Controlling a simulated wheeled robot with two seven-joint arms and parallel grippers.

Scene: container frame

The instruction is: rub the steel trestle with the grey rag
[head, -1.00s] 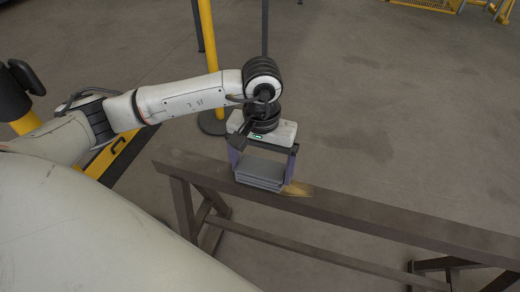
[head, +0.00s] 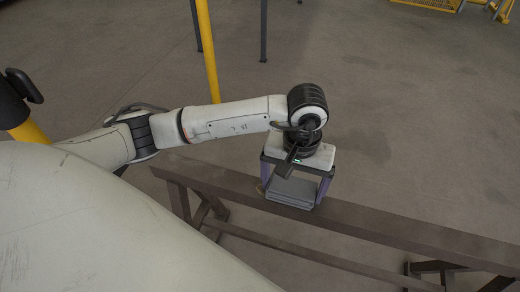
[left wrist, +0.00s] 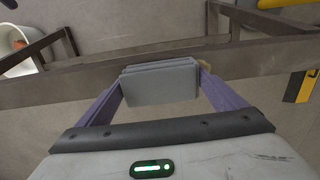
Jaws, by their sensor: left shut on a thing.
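The steel trestle (head: 400,232) is a long brown beam on splayed legs, running from centre left to lower right in the head view. It also crosses the left wrist view (left wrist: 60,86). My left gripper (head: 294,192) points down over the beam, its purple fingers shut on the grey rag. The rag (head: 290,195) is a folded, layered pad lying at the beam's top face; the exact contact is hard to see. It shows between the fingers in the left wrist view (left wrist: 160,82). A small tan patch (left wrist: 206,68) shows on the beam beside the rag. My right gripper is out of view.
A yellow post (head: 207,50) and dark posts (head: 263,30) stand behind the trestle. A white bucket-like container (left wrist: 14,48) shows at the left wrist view's left edge. The concrete floor (head: 420,120) beyond the beam is open.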

